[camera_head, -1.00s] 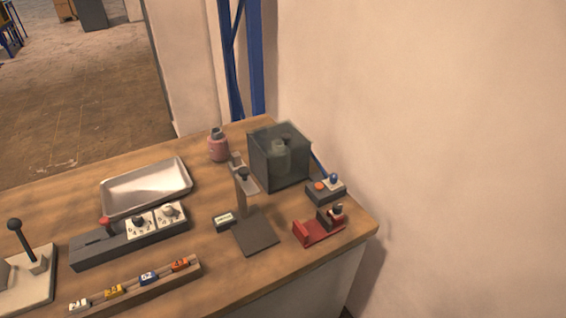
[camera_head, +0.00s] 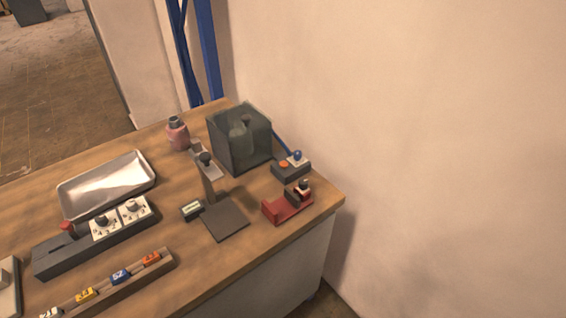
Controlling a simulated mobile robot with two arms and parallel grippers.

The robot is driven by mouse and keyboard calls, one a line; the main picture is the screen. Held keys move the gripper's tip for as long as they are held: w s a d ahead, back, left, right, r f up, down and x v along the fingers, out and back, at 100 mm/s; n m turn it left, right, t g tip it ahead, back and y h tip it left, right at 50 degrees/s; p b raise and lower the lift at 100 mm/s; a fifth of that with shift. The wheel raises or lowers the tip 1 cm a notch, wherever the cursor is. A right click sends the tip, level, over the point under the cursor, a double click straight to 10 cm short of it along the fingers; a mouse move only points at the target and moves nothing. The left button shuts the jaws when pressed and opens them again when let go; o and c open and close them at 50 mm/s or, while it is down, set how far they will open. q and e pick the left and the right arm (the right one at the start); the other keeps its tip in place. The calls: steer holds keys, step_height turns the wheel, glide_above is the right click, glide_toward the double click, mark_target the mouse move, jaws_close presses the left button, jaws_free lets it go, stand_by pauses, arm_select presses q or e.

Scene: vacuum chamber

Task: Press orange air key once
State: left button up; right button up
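The orange air key (camera_head: 284,164) is a small round orange button on a dark grey box (camera_head: 290,174) near the right end of the wooden table. A blue ball-topped knob (camera_head: 297,155) on a pale plate sits beside it on the same box. A blue tube runs from the box to the dark see-through chamber (camera_head: 240,140), which has a bottle-like shape inside. Neither of my grippers shows in the head view.
A red fixture (camera_head: 287,206) stands just in front of the button box. A stand with a grey base (camera_head: 224,218), a pink bottle (camera_head: 177,134), a metal tray (camera_head: 106,184), a dial panel (camera_head: 95,238) and a rack of coloured tags (camera_head: 112,287) share the table (camera_head: 200,290). A wall is at right.

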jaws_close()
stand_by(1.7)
